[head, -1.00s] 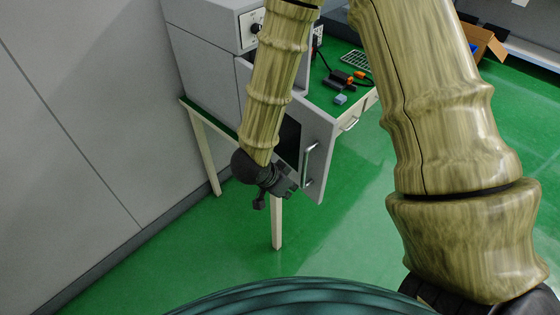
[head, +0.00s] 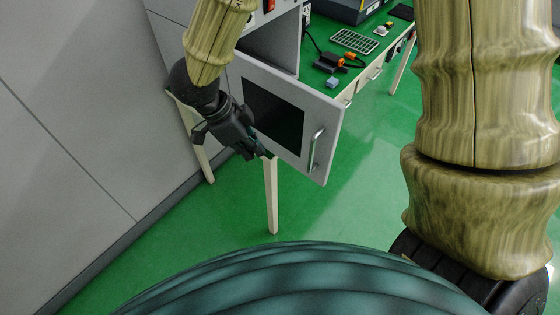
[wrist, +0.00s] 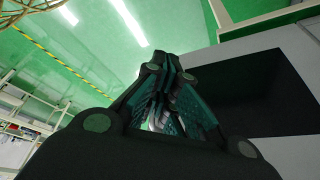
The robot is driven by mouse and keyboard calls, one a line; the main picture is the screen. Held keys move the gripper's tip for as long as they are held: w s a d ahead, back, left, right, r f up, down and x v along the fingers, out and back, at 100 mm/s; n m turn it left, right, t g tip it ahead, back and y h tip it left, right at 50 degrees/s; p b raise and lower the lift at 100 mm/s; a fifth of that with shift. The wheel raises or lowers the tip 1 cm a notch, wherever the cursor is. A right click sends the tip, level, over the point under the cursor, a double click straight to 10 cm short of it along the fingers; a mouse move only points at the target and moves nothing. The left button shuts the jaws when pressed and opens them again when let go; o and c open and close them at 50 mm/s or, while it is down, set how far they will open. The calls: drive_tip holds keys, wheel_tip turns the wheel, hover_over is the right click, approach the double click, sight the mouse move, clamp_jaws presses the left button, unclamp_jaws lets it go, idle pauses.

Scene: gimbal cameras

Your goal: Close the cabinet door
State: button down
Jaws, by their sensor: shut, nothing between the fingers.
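The cabinet door (head: 335,125) is a grey panel with a dark window and a silver bar handle (head: 315,148) near its right edge. It stands partly open from the grey cabinet (head: 287,25), whose inside shows above the door's top edge. My gripper (head: 258,153) is shut and empty, low in front of the door's left part. I cannot tell whether it touches the door. In the wrist view my gripper's fingertips (wrist: 172,62) are together, and the door's dark window (wrist: 245,90) fills the right side.
The cabinet stands on a green-topped table (head: 368,45) with pale legs. On the table are a black device with orange parts (head: 328,62), a small blue block (head: 333,82) and a grey grid (head: 354,41). A grey wall (head: 80,120) is at left. The floor (head: 365,190) right of the door is open.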

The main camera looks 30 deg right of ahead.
drive_tip(key=s+d+f+p, duration=0.2)
drive_tip(key=d+f, duration=0.4)
drive_tip(key=f, duration=0.2)
drive_tip(key=shift+d+p, duration=0.3)
drive_tip(key=shift+p, duration=0.1)
drive_tip(key=shift+s+r, duration=0.1)
drive_tip(key=shift+s, duration=0.05)
drive_tip(key=shift+d, duration=0.15)
